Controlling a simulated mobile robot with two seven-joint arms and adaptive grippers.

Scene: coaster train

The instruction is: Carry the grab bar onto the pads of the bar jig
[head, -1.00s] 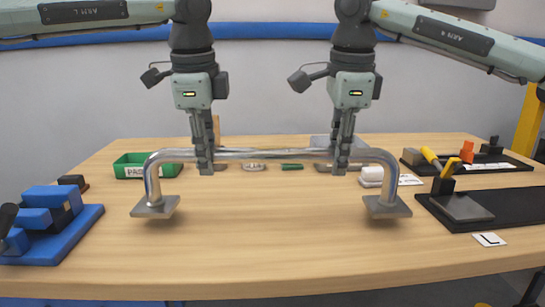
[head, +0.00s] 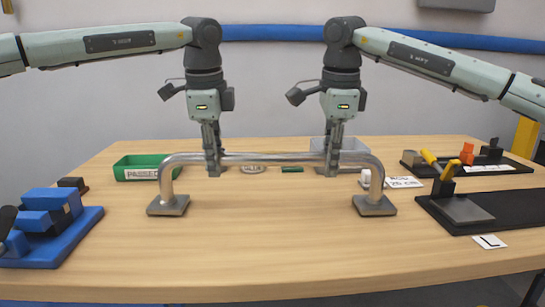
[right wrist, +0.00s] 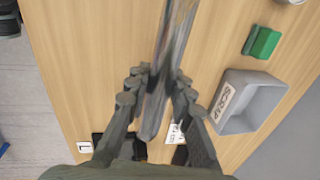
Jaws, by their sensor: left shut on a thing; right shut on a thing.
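The grab bar (head: 272,158), a silver tube with bent-down ends and square foot plates, spans level between my grippers. Its left foot (head: 168,207) and right foot (head: 374,207) are low over the table; I cannot tell whether they touch it. My left gripper (head: 214,168) is shut on the tube near its left end, my right gripper (head: 331,168) near its right end. The right wrist view shows the tube (right wrist: 176,35) between the right fingers (right wrist: 160,88).
A blue fixture (head: 45,225) stands at the left edge. A green bin (head: 138,162) is behind the bar's left end. A grey scrap tray (right wrist: 262,102) lies beyond the right gripper. A second black base (head: 500,168) with an orange part is back right. The front table is clear.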

